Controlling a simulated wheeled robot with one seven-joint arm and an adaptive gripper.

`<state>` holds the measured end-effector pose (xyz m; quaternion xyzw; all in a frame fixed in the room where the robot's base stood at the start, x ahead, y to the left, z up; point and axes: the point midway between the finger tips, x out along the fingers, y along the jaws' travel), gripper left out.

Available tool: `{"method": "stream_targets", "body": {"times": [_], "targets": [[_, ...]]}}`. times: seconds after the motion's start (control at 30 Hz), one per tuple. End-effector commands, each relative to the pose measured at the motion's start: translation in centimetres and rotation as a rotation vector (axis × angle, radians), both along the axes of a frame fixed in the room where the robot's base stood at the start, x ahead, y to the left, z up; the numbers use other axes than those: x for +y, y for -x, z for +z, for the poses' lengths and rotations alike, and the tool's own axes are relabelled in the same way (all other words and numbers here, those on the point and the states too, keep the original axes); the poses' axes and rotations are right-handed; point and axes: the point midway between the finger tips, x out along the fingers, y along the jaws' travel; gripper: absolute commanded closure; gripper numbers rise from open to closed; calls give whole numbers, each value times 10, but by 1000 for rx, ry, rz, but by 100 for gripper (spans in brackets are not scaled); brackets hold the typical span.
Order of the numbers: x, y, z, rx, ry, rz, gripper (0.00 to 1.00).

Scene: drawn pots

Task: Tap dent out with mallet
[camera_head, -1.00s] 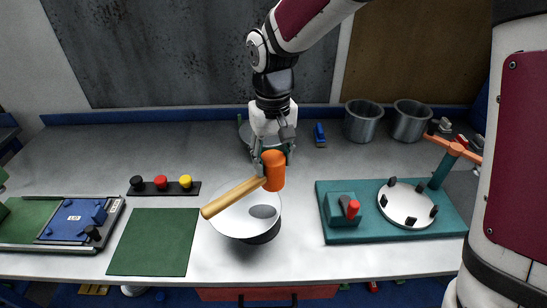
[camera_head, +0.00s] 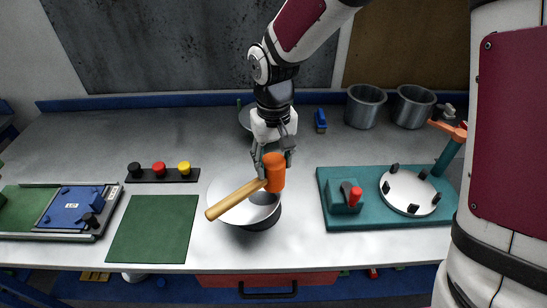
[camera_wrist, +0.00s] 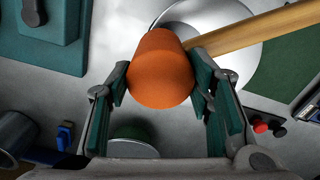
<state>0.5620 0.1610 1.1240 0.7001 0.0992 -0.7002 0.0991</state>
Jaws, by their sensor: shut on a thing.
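The mallet has an orange head (camera_head: 274,173) and a wooden handle (camera_head: 236,200) that slants down to the left. My gripper (camera_head: 272,158) is shut on the mallet head. In the wrist view the orange head (camera_wrist: 161,70) sits between the two teal finger pads, and the handle (camera_wrist: 258,30) runs off to the upper right. A white round pan (camera_head: 228,192) with a dark side stands on the table beneath the mallet. A dark patch shows inside it at the right; I cannot tell whether it is a dent or shadow. The mallet hides part of the pan.
A teal fixture board (camera_head: 347,222) with a white clamped disc (camera_head: 405,187) stands at right. Two grey pots (camera_head: 364,107) and a blue item (camera_head: 320,121) are behind. A button strip (camera_head: 146,175), a green mat (camera_head: 150,230) and a blue-plated tray (camera_head: 72,212) lie at left.

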Motion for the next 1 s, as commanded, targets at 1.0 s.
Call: {"method": "stream_targets", "body": {"times": [1.0], "targets": [[0,0,4,-1,0,-1,100]]}}
